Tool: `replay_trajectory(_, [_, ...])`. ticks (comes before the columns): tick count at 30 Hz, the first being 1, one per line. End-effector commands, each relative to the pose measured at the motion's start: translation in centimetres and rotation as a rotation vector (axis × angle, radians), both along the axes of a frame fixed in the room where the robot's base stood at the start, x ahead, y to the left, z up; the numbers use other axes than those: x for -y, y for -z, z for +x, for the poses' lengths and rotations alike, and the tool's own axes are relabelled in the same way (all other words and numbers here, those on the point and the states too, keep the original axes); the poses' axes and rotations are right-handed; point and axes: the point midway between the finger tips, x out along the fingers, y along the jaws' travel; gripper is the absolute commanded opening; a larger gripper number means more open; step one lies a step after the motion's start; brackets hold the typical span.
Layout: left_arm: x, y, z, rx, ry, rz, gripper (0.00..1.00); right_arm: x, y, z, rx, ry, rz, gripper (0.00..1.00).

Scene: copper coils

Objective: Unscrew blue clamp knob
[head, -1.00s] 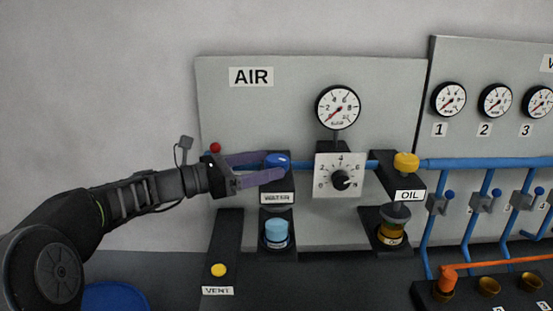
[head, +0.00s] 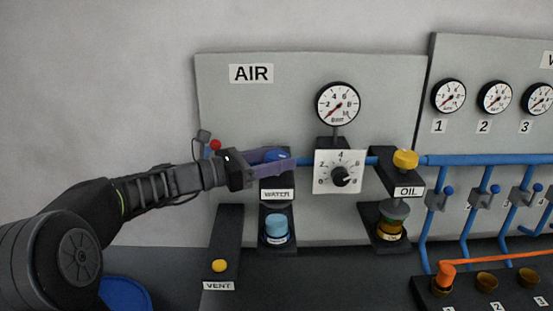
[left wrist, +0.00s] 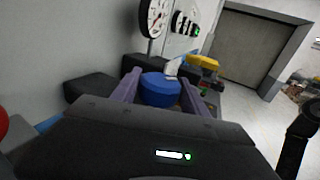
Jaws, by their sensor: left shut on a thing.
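The blue clamp knob (head: 277,155) sits on top of the black block labelled WATER on the AIR panel. In the left wrist view the blue knob (left wrist: 160,90) stands between the two purple fingers. My left gripper (head: 276,161) reaches in from the left and is shut on the knob. In the head view the near finger hides part of the knob. My right gripper is not in view.
A yellow knob (head: 405,159) tops the OIL block to the right. A dial plate (head: 340,172) and pressure gauge (head: 338,104) stand between them. A yellow VENT button (head: 219,266) is lower left. A red ball (head: 215,144) is just behind my gripper.

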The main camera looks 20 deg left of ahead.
Motion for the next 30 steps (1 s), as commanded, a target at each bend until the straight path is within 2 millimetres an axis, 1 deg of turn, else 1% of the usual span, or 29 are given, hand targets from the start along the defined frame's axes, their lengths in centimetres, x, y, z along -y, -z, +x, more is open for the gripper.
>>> replay_trajectory(1, [0.0,0.0,0.0,0.0,0.0,0.0,0.35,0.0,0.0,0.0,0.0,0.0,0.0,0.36])
replay_trajectory(9, [0.0,0.0,0.0,0.0,-0.001,0.0,0.13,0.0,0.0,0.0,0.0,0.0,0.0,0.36])
replay_trajectory(10, [0.0,0.0,0.0,0.0,-0.001,0.0,0.12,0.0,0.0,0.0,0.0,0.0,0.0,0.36])
replay_trajectory(20, [0.1,0.1,-0.1,0.002,-0.038,-0.001,0.12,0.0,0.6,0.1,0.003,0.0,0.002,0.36])
replay_trajectory(26, [0.1,0.3,-0.1,0.003,-0.129,-0.001,0.12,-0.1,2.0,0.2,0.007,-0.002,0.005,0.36])
replay_trajectory(30, [0.2,0.5,-0.1,0.003,-0.223,-0.001,0.12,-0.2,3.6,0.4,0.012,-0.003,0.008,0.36])
